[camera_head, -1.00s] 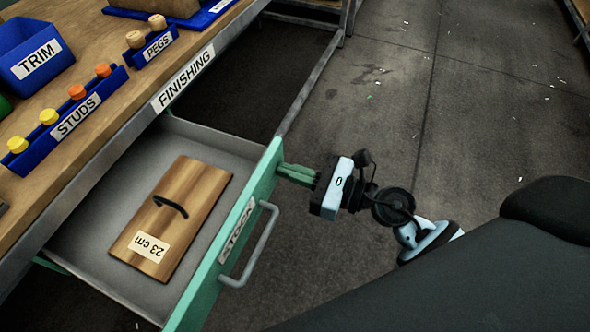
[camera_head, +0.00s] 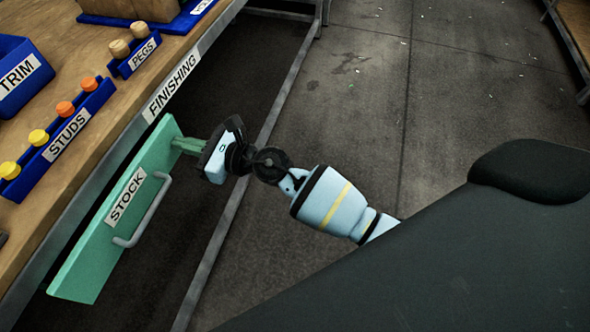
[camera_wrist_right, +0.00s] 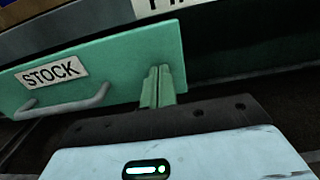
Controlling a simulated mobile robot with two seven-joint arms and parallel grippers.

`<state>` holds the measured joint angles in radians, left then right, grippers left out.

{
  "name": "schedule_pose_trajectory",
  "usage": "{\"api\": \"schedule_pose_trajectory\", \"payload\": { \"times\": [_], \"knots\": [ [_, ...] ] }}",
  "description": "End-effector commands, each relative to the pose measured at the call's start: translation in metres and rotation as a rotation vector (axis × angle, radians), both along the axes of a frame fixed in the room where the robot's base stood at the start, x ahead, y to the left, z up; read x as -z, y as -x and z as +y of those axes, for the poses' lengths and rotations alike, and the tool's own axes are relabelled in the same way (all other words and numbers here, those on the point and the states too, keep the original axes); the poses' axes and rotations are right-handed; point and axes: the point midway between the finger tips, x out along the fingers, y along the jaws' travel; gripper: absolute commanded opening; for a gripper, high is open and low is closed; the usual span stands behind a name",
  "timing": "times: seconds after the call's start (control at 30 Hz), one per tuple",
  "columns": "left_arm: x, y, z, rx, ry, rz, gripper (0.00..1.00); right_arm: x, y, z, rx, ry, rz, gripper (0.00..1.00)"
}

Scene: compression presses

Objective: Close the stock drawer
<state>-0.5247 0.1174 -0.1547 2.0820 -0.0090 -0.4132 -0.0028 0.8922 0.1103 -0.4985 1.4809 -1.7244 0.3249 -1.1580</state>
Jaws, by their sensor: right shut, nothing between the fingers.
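The stock drawer's green front (camera_head: 92,255) carries a STOCK label and a grey bar handle (camera_head: 147,212). It stands close to the workbench edge, and the inside of the drawer is hidden. My right gripper (camera_head: 176,144) is shut and empty, its fingertips at the far end of the drawer front, beyond the handle. In the right wrist view the shut fingers (camera_wrist_right: 158,75) meet the green front (camera_wrist_right: 110,66) to the right of the handle (camera_wrist_right: 62,106). My left gripper is not in view.
The workbench (camera_head: 60,179) has a FINISHING label on its edge. On it stand blue holders of studs (camera_head: 58,137) and pegs (camera_head: 135,57) and a blue TRIM bin (camera_head: 22,75). A grey frame rail (camera_head: 222,232) runs along the floor, which is open to the right.

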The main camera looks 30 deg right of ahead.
Motion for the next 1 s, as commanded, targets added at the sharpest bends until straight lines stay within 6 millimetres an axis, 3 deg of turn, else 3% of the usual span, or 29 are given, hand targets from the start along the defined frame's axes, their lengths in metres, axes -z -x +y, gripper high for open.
{"api": "schedule_pose_trajectory", "payload": {
  "times": [0.4, 0.8, 1.0],
  "knots": [
    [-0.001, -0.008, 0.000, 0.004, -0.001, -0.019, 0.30, 0.000, -0.018, 0.018, 0.000, -0.001, -0.001, 0.00],
    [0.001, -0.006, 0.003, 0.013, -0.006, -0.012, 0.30, -0.003, -0.019, 0.018, 0.002, -0.005, -0.005, 0.00],
    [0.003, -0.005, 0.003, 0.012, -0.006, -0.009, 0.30, -0.002, -0.019, 0.008, 0.002, -0.003, -0.004, 0.00]
  ]
}}
